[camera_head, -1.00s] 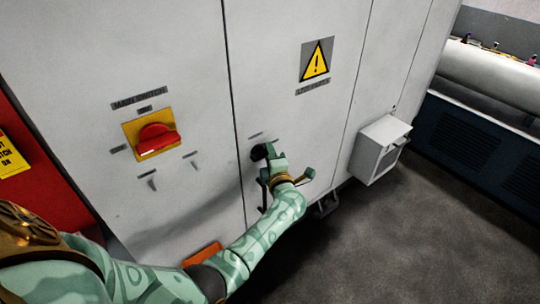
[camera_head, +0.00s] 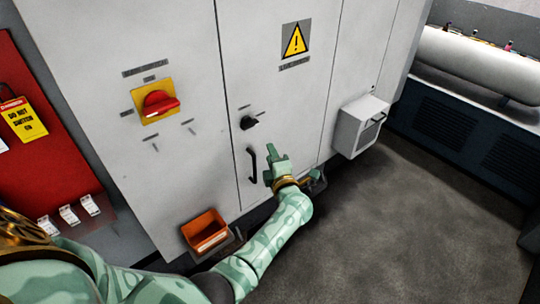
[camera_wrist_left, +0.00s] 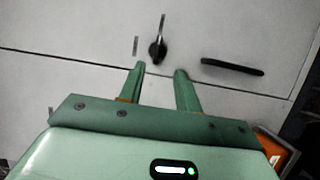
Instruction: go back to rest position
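My left arm reaches in from the lower left in the head view. Its green left gripper (camera_head: 297,163) is open and empty in front of the grey cabinet (camera_head: 195,60), to the right of the black door handle (camera_head: 252,165). A black rotary knob (camera_head: 249,122) sits above the handle. In the left wrist view, the two fingers of the left gripper (camera_wrist_left: 160,69) stand apart with nothing between them. The knob (camera_wrist_left: 157,50) shows beyond the fingertips and the handle (camera_wrist_left: 232,66) to their right, both apart from the fingers. My right gripper is not in view.
A red-and-yellow main switch (camera_head: 158,104) is on the cabinet. An orange bin (camera_head: 207,233) is low at its front, left of my forearm. A grey box (camera_head: 360,126) juts out at right. A red board (camera_head: 45,130) with tags is at left. The floor (camera_head: 410,220) at right is clear.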

